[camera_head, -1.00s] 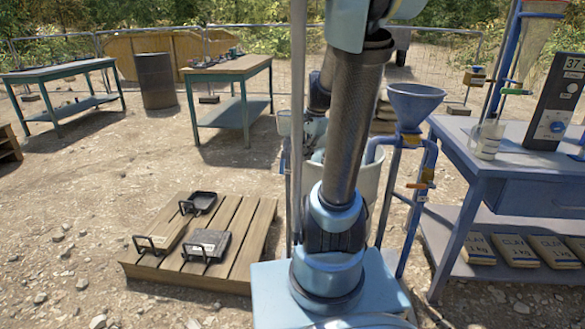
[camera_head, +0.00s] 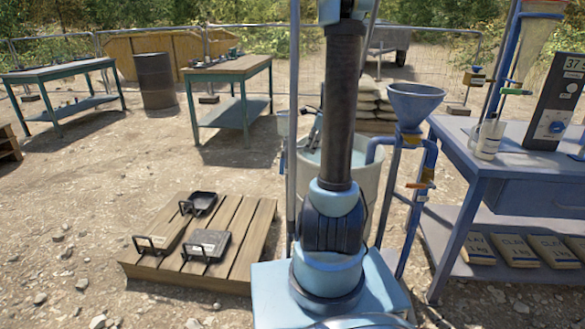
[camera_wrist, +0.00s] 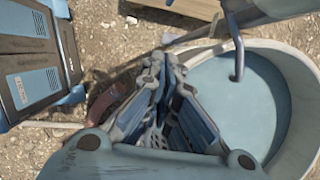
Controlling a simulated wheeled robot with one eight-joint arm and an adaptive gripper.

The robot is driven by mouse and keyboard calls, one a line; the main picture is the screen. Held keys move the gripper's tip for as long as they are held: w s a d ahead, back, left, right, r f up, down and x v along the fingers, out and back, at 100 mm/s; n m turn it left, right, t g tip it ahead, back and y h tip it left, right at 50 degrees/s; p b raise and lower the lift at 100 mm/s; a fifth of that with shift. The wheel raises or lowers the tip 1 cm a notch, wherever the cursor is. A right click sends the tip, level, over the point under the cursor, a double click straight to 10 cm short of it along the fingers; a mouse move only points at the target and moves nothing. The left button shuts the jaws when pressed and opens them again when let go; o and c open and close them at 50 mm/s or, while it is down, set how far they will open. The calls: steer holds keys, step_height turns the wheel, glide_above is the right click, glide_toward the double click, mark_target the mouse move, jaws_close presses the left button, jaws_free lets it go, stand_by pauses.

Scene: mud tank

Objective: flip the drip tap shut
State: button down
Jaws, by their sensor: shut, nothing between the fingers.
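Small taps show in the head view; I cannot tell for certain which is the drip tap. One with an orange lever (camera_head: 418,185) is on the blue pipework below the blue funnel (camera_head: 415,101). Another coloured tap (camera_head: 515,91) is on the stand at the upper right, above a clear jug (camera_head: 487,139). My gripper (camera_wrist: 168,62) is shut and empty in the wrist view, beside the round tank (camera_wrist: 298,95) of grey-blue liquid. No tap is clearly recognisable between or at the fingertips.
The blue bench (camera_head: 455,150) with a display box (camera_head: 560,100) stands at the right, clay bags on its lower shelf. A wooden pallet (camera_head: 165,255) with black trays is at the left. A blue pipe (camera_wrist: 238,60) hooks over the tank rim. Open gravel lies left.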

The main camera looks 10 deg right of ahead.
mark_target(282, 163)
steer(key=shift+f, duration=0.1)
steer(key=w+a+f, duration=0.2)
steer(key=a+f, duration=0.5)
steer(key=f, duration=0.1)
steer(key=shift+f, duration=0.4)
steer(key=shift+w, duration=0.1)
stand_by(0.3)
